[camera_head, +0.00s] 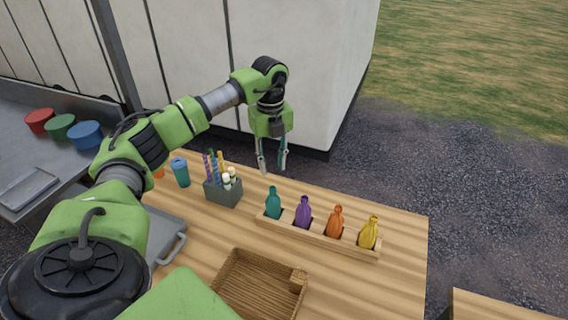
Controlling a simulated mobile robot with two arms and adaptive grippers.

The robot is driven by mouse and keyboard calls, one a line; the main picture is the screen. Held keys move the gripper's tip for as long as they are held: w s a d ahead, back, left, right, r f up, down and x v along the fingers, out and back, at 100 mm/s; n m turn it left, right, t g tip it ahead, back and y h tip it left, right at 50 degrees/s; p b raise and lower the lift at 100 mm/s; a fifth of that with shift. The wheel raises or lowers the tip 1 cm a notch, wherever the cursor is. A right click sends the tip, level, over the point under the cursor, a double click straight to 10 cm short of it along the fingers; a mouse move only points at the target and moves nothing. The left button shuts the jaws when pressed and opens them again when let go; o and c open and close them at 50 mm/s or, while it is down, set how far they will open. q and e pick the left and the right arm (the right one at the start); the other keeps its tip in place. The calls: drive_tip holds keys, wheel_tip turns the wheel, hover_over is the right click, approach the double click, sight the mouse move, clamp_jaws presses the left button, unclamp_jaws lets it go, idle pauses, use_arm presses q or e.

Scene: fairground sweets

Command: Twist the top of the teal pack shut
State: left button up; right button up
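The teal pack (273,203) stands upright at the left end of a wooden rack (321,240) on the table, its narrow neck pointing up. My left gripper (272,170) hangs fingers down, above and slightly behind the teal pack in the picture. Its two fingers are apart, with nothing visible between them. The gripper does not touch the pack. The view is too small to tell how the pack's top is closed. My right gripper is not in view.
Purple (303,213), orange (335,222) and yellow (369,233) packs stand in the same rack. A grey holder (222,194) with striped sticks stands left of it, near a blue cup (180,172). A wooden tray (226,296) lies in front. The table's right part is clear.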

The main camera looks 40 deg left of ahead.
sight(273, 188)
use_arm(q)
drive_tip(key=shift+a+f+b, duration=0.1)
drive_tip(key=shift+f+b, duration=0.25)
drive_tip(key=shift+f, duration=0.15)
wheel_tip(273, 188, down, 5)
drive_tip(key=b, duration=0.3)
drive_tip(key=shift+r+b, duration=0.15)
drive_tip(key=shift+b, duration=0.25)
drive_tip(key=shift+f+b, duration=0.7)
drive_tip(key=shift+f, duration=0.95)
drive_tip(key=c, duration=0.7)
